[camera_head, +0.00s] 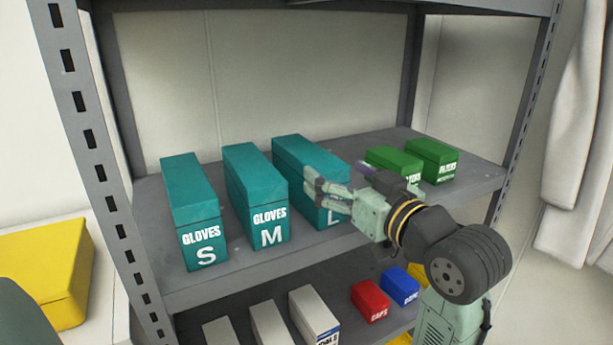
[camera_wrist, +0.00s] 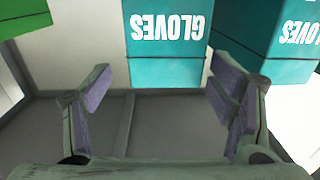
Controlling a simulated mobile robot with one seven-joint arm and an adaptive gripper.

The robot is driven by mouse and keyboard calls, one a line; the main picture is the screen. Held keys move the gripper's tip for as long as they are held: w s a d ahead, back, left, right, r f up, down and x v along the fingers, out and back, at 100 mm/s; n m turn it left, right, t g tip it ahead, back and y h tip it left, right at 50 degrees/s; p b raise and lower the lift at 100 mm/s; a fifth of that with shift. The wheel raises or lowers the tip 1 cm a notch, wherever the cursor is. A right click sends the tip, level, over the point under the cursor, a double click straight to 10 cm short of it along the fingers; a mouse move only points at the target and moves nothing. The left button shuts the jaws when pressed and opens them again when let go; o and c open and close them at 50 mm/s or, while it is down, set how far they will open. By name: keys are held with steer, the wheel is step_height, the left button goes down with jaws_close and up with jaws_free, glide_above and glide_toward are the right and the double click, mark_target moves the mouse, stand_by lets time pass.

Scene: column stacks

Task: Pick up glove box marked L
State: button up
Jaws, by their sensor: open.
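The teal glove box marked L (camera_head: 305,170) stands on the upper shelf, rightmost of three glove boxes. My gripper covers part of its front, so its lettering is mostly hidden in the head view. In the wrist view the box (camera_wrist: 165,55) appears upside down, centred between the fingers' lines. My gripper (camera_head: 328,188) is at the box's front right in the head view. In the wrist view my gripper (camera_wrist: 166,78) is open and empty, one finger towards each side of the box. I cannot tell whether a finger touches it.
Glove boxes M (camera_head: 258,200) and S (camera_head: 197,215) stand to the left, with narrow gaps between boxes. Green boxes (camera_head: 432,160) stand to the right. The shelf (camera_head: 240,270) has a grey front edge. Below are white boxes, a red box (camera_head: 370,300) and a blue box (camera_head: 400,287).

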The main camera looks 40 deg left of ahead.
mark_target(316, 156)
steer(key=shift+x, duration=0.85)
steer(key=x, duration=0.1)
steer(key=p+x, duration=0.1)
steer(key=x, duration=0.2)
steer(key=shift+s+a+r+p, duration=0.2)
steer(key=shift+a+r+p, duration=0.05)
steer(key=shift+r+p, duration=0.1)
steer(key=shift+w+a+f, duration=0.15)
steer(key=shift+w+a, duration=0.05)
steer(key=shift+a, duration=0.25)
steer(key=shift+c, duration=0.4)
steer(key=c, duration=1.6)
steer(key=shift+c, duration=0.7)
